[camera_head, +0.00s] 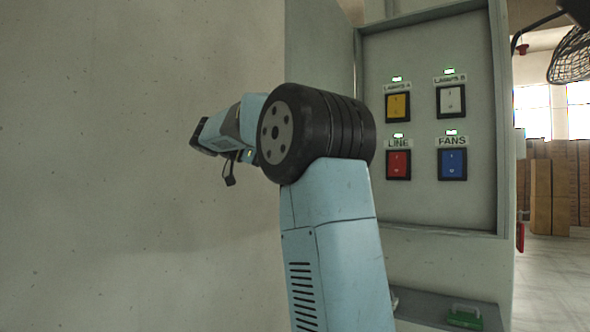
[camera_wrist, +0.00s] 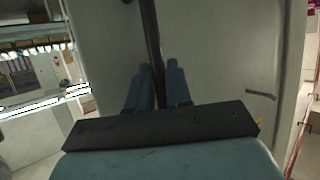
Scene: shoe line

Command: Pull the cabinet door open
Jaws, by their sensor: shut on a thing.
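The cabinet (camera_head: 505,120) is a grey box with its front open. Its door (camera_head: 320,45) shows as a grey panel along the left side of the box, swung out and seen at a steep angle. In the wrist view a grey panel, which looks like the door (camera_wrist: 215,60), fills the middle. A dark upright handle bar (camera_wrist: 151,35) runs down to my gripper (camera_wrist: 155,88), whose two blue-grey fingers are shut on it. In the head view my arm bends left in front of the door, and the fingers and handle cannot be made out.
Inside the cabinet are a yellow switch (camera_head: 397,106), a white switch (camera_head: 450,100), a red switch (camera_head: 398,164) and a blue switch (camera_head: 452,164), with green lights above. A ledge holds a green object (camera_head: 465,317). Brown boxes (camera_head: 560,185) stand far right.

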